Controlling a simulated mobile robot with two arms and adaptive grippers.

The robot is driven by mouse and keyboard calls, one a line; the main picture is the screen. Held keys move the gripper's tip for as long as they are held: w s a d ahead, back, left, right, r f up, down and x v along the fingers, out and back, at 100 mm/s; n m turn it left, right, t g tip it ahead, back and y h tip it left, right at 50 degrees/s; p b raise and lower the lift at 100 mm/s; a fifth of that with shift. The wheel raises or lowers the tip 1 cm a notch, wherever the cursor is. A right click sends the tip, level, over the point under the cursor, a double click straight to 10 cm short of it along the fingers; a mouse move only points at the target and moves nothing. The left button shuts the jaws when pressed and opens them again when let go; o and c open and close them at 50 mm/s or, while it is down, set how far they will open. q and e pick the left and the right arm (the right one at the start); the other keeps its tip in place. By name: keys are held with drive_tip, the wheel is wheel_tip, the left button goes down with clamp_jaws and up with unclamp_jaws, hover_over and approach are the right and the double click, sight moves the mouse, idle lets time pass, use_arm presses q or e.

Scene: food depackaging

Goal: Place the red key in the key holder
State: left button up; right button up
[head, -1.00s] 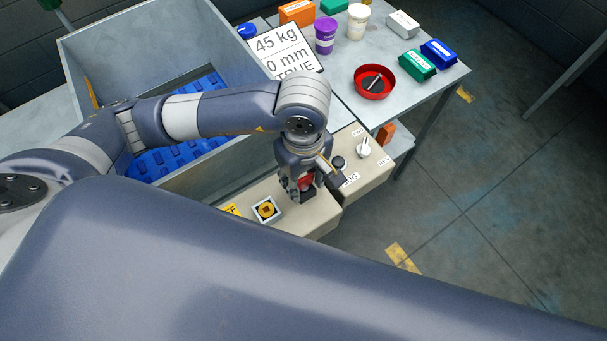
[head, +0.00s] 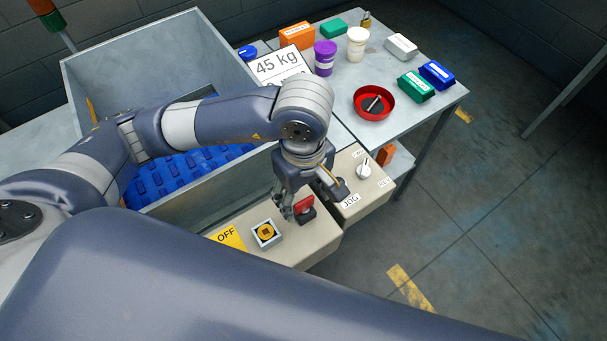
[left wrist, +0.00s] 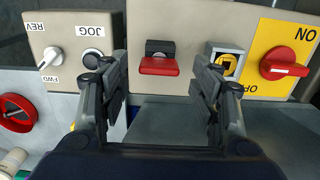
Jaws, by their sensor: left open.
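The red key (head: 304,204) is at a small black holder (head: 307,217) on the beige control panel. In the left wrist view the red key (left wrist: 158,66) sticks out in front of the black holder (left wrist: 160,47), apparently seated in it; how deep is hidden. My left gripper (head: 310,192) is open above the key. In the left wrist view its fingers (left wrist: 160,92) stand wide apart on either side of the key, with clear gaps and nothing between them. My right gripper is not in view.
A yellow-black square socket (head: 267,232) and yellow OFF label (head: 227,237) are left of the key. A white knob (head: 364,170) is to the right. A red rotary switch (left wrist: 284,66) shows in the wrist view. A metal bin (head: 160,75) stands behind; a red bowl (head: 373,113) is on the table.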

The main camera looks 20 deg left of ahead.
sight(304, 201)
use_arm(q)
wheel_tip(304, 201, up, 9)
drive_tip(key=shift+b, duration=0.45)
idle(0.5)
